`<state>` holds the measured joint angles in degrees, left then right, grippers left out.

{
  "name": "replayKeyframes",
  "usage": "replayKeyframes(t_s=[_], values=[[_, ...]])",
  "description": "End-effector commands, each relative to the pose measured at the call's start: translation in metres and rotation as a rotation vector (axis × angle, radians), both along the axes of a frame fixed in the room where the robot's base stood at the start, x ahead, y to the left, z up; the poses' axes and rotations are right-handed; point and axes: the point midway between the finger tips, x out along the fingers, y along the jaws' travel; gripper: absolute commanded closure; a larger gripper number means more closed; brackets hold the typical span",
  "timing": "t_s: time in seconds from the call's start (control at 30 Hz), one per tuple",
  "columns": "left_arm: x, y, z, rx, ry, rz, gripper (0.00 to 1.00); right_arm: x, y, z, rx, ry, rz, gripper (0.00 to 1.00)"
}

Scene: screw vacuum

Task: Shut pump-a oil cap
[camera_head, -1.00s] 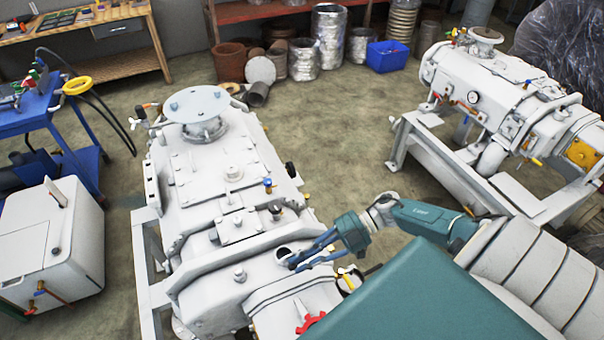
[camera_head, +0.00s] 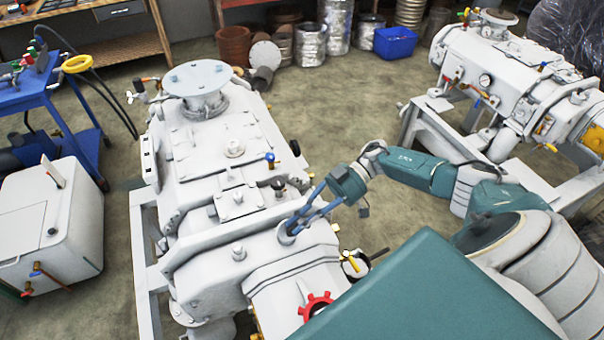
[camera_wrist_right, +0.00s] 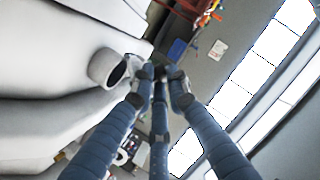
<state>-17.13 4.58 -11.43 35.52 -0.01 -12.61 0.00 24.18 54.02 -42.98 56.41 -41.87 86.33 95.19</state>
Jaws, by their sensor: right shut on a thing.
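The near white pump (camera_head: 215,150), which I take to be pump-a, stands on its frame left of centre in the head view. My right gripper (camera_head: 289,227) reaches in from the right, with its blue fingers at the round oil port (camera_head: 287,238) on the pump's top. In the wrist view its fingers (camera_wrist_right: 160,76) close together on a small dark thing, probably the cap; its shape is mostly hidden. A short white stub with a dark open mouth (camera_wrist_right: 108,69) shows left of the fingers. I cannot tell whether the cap touches the port. My left gripper is out of view.
A red knob (camera_head: 315,306) sits on the pump near the gripper. A second white pump (camera_head: 510,80) stands at the right. A white box (camera_head: 45,225) and a blue cart (camera_head: 50,95) stand at the left. Open floor (camera_head: 335,120) lies between the pumps.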

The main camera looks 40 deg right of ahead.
Motion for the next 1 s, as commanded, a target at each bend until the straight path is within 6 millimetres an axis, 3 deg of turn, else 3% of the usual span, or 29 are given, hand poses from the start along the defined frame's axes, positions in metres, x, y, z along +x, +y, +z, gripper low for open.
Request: replayKeyframes(t_s=[0.03,0.6,1.0], values=[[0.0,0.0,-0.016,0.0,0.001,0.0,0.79,0.005,-0.002,-0.007,0.009,0.038,-0.002,1.0],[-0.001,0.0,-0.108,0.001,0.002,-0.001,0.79,0.032,-0.007,-0.02,0.136,0.558,-0.001,1.0],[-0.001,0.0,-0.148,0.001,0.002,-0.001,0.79,0.041,-0.01,-0.026,0.195,0.807,-0.002,1.0]])
